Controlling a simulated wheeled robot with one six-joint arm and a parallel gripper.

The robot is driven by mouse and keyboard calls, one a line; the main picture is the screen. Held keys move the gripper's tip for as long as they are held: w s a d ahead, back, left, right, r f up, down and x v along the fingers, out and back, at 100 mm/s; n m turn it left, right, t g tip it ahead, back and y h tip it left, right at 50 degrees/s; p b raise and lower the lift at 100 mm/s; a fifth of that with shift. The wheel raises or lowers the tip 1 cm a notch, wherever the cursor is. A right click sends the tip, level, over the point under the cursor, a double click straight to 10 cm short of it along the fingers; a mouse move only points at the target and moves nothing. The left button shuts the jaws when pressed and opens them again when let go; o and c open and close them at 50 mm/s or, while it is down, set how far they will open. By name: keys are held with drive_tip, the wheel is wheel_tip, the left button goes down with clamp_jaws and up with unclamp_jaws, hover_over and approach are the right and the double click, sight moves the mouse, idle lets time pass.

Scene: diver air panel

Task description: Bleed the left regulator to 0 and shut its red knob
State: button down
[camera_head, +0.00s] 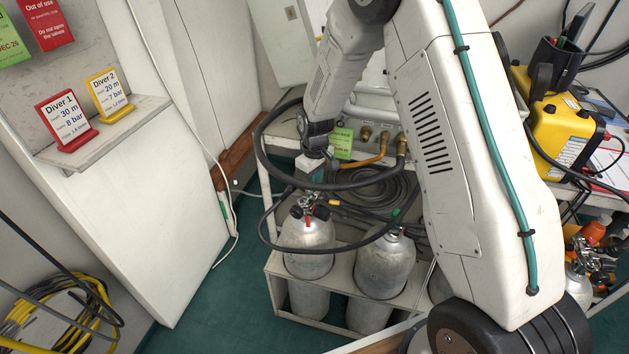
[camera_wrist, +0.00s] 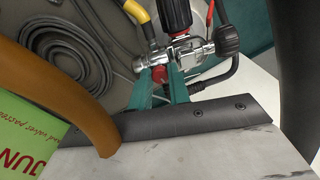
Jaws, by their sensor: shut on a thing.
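My gripper (camera_wrist: 166,82) has teal fingers, closed on a small red knob (camera_wrist: 159,74) at the left end of a chrome valve body in the wrist view. The fingers hide much of this knob. The chrome regulator and valve (camera_wrist: 180,50) also carry a red-and-black barrel (camera_wrist: 177,14) and a ribbed black knob (camera_wrist: 228,39). In the head view my gripper (camera_head: 328,176) points down over the left grey cylinder (camera_head: 304,246), whose valve (camera_head: 308,205) has a red part. I cannot read any gauge in either view.
A second cylinder (camera_head: 385,268) stands to the right in the same pale rack (camera_head: 277,292). Black hoses loop around my gripper, and an orange hose (camera_wrist: 60,80) crosses close to the wrist camera. A silver panel (camera_head: 373,112) with brass fittings and a green label (camera_head: 342,143) stands behind.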

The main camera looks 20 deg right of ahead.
drive_tip(key=c, duration=1.3)
unclamp_jaws()
drive_tip(key=shift+r, duration=0.1)
wheel_tip(320, 180, up, 8)
drive_tip(key=shift+f, duration=0.2)
